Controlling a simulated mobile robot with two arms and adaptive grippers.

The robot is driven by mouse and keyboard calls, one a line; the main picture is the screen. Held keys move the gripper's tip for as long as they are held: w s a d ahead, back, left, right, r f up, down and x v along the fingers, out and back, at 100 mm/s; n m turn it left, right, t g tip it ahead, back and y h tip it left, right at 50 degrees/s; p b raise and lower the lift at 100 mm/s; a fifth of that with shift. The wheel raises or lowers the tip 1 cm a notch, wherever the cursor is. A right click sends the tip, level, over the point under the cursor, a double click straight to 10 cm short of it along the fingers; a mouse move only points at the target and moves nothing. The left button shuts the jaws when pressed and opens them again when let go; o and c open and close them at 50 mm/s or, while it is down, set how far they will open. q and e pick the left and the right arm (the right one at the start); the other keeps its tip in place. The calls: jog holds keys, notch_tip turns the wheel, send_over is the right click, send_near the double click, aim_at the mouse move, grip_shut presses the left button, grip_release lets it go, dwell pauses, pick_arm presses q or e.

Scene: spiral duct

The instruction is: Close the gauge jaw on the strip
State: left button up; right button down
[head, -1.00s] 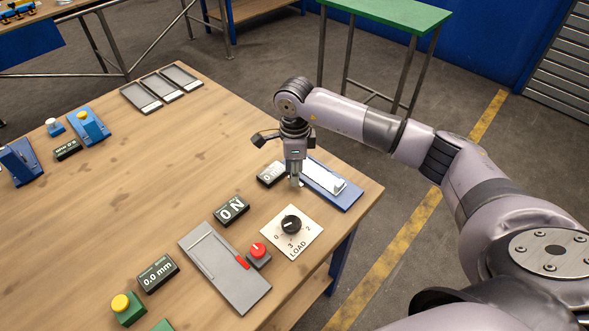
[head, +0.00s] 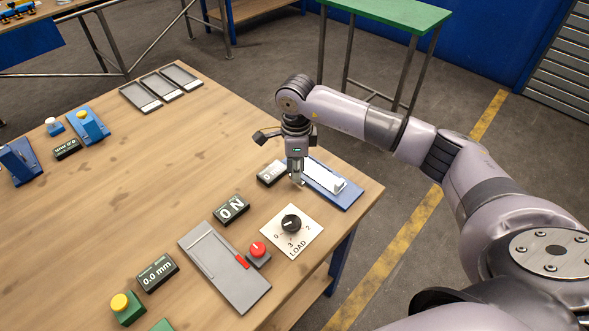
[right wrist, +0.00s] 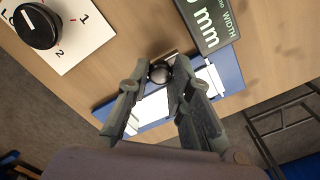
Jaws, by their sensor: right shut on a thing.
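The width gauge has a blue base (head: 349,205) with a pale slide and jaw parts (head: 325,177) near the table's right corner. In the right wrist view the blue base (right wrist: 232,72) lies under my fingers. My right gripper (head: 298,182) points down at the near left end of the gauge. In the right wrist view its fingers are shut on a round dark knob (right wrist: 160,71) at the gauge. The knob is hidden in the head view. I cannot clearly tell the strip from the pale gauge parts. My left gripper is not in view.
A width display (right wrist: 208,18) stands close beside the gauge. A load dial (head: 291,224), a force display (head: 231,209) and a red button (head: 257,250) stand nearer on the table. Grey trays (head: 160,86) lie at the back. The middle of the wooden table (head: 190,160) is clear.

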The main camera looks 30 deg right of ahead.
aim_at(302, 178)
jog(key=shift+w+d+f+b, duration=0.1)
jog(key=shift+w+d+b, duration=0.2)
jog(key=shift+d, duration=0.3)
jog(key=shift+w+d+b, duration=0.15)
jog(key=shift+d+b, duration=0.2)
jog(key=shift+d, duration=0.25)
jog(key=c, duration=1.4)
grip_release()
jog(key=shift+r, duration=0.25)
notch_tip(302, 178, up, 12)
jog(key=shift+f, duration=0.15)
